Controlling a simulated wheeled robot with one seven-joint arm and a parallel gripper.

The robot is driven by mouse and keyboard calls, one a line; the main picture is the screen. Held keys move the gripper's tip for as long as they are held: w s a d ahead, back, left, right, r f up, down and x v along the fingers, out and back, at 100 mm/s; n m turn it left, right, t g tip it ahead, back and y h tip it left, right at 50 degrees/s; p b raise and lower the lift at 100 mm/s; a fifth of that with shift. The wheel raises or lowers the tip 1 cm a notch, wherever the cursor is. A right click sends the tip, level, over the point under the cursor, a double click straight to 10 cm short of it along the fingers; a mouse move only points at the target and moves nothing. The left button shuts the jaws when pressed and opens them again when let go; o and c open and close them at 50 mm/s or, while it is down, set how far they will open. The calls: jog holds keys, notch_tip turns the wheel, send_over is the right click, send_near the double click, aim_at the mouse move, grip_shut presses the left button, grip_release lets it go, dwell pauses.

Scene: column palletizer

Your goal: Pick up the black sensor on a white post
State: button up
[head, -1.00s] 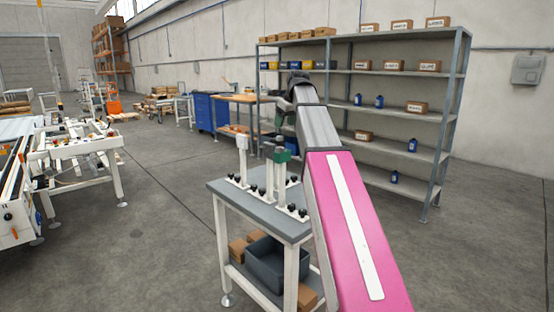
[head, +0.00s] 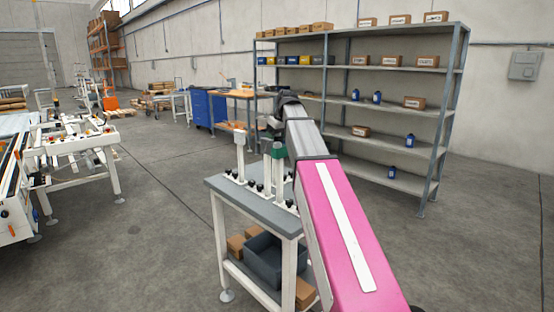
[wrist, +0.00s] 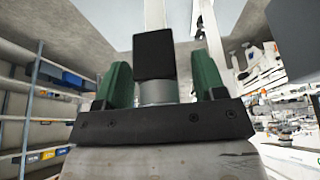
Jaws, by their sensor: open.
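In the wrist view the black sensor (wrist: 154,55) is a dark block between the two green fingers of my gripper (wrist: 162,68). A white post (wrist: 154,14) shows beyond it, and a grey cylinder shows on its near side. The fingers stand apart, with a visible gap on the right side of the sensor; contact on the left cannot be told. In the head view my gripper (head: 278,154) is low over the grey-topped table (head: 250,206), among white posts. The sensor is mostly hidden there by my gripper and arm.
A post with a white head (head: 239,140) stands close to the left of my gripper. The table's lower shelf holds a dark bin (head: 277,260) and cardboard boxes. A tall metal shelf (head: 440,130) stands behind. The floor to the left of the table is clear.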

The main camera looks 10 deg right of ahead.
jog(key=shift+w+f, duration=0.1)
jog(key=shift+f, duration=0.3)
jog(key=shift+a, duration=0.1)
grip_shut()
jog(key=shift+r, duration=0.1)
